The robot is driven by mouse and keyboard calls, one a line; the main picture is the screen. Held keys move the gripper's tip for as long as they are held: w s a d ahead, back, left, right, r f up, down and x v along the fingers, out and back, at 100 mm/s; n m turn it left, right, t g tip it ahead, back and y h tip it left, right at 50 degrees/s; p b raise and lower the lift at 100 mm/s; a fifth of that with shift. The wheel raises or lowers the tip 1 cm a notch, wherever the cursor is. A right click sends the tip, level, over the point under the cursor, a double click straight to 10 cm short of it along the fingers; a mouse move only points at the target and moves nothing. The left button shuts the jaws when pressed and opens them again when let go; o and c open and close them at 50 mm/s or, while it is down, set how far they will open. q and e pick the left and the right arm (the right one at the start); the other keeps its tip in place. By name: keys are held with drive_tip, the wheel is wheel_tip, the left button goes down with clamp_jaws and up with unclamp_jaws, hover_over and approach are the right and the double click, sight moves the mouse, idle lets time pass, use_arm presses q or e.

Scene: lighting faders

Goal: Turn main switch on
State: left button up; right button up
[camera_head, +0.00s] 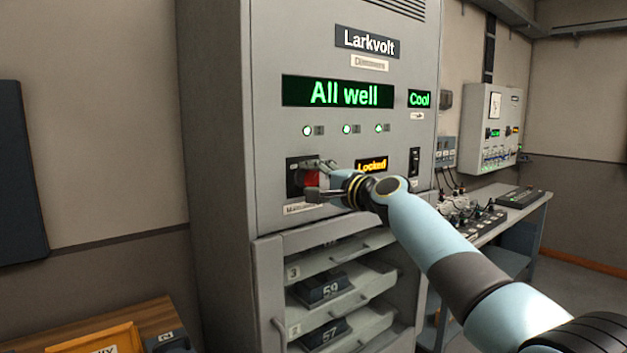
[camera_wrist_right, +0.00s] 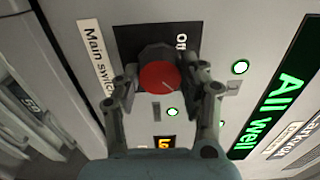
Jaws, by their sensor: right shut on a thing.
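The main switch is a red round knob (camera_head: 311,179) on a black plate (camera_head: 292,178) on the front of the grey Larkvolt cabinet. In the right wrist view the red knob (camera_wrist_right: 159,77) has a small pale mark on its face. My left gripper is out of view.
The cabinet display (camera_head: 337,92) reads "All well", a smaller one (camera_head: 419,99) "Cool", and an amber one (camera_head: 371,166) "Locked". Three green lamps are lit. Open module shelves (camera_head: 335,262) lie below. A side table (camera_head: 510,212) with equipment stands right.

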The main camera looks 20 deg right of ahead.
drive_tip(key=o, duration=1.2)
drive_tip(key=shift+s, duration=0.1)
drive_tip(key=v, duration=1.2)
